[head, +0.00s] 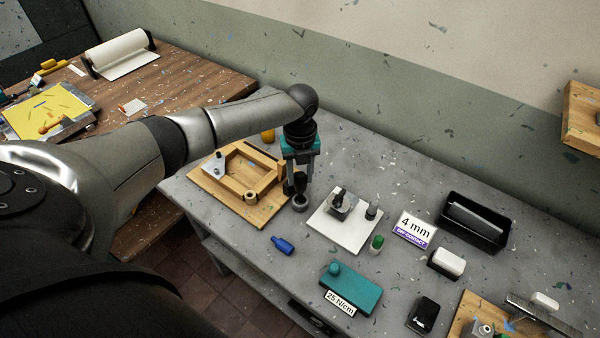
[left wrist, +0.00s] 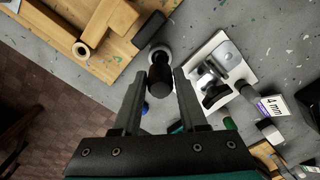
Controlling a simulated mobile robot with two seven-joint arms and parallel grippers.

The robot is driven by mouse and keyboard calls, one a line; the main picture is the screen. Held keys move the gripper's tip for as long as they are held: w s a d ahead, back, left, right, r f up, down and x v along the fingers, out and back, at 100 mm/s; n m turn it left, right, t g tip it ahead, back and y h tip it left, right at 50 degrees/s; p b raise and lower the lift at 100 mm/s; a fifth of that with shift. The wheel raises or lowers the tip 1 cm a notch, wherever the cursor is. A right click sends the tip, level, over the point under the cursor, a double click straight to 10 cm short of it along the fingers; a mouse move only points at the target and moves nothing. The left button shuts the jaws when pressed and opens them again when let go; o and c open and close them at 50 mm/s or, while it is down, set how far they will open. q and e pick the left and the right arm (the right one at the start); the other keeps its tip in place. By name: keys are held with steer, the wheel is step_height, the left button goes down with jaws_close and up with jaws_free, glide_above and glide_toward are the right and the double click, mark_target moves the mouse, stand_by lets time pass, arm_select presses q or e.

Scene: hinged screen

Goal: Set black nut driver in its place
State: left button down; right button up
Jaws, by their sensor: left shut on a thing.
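The black nut driver (head: 300,184) is upright between the fingers of my left gripper (head: 297,168), over the grey table. In the left wrist view its dark handle (left wrist: 160,75) lies between the two fingertips (left wrist: 160,72), which are shut on it. A small round grey holder (head: 300,203) is directly below the driver; its pale rim (left wrist: 158,50) shows beside the handle in the left wrist view. Whether the driver's tip is inside the holder or just above it is hidden. My right gripper is not in view.
A wooden frame on a board (head: 225,205) stands close at left. A white plate (head: 345,232) with a metal fixture is close at right. A blue object (head: 282,245), a green-capped bottle (head: 376,244) and a teal box (head: 352,290) lie nearer. A black tray (head: 476,224) stands farther right.

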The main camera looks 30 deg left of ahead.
arm_select(q)
steer(key=shift+f, duration=0.2)
steer(key=shift+c, duration=1.8)
jaws_free()
step_height(320, 180, up, 15)
steer(key=shift+r, duration=0.15)
steer(key=shift+s, duration=0.1)
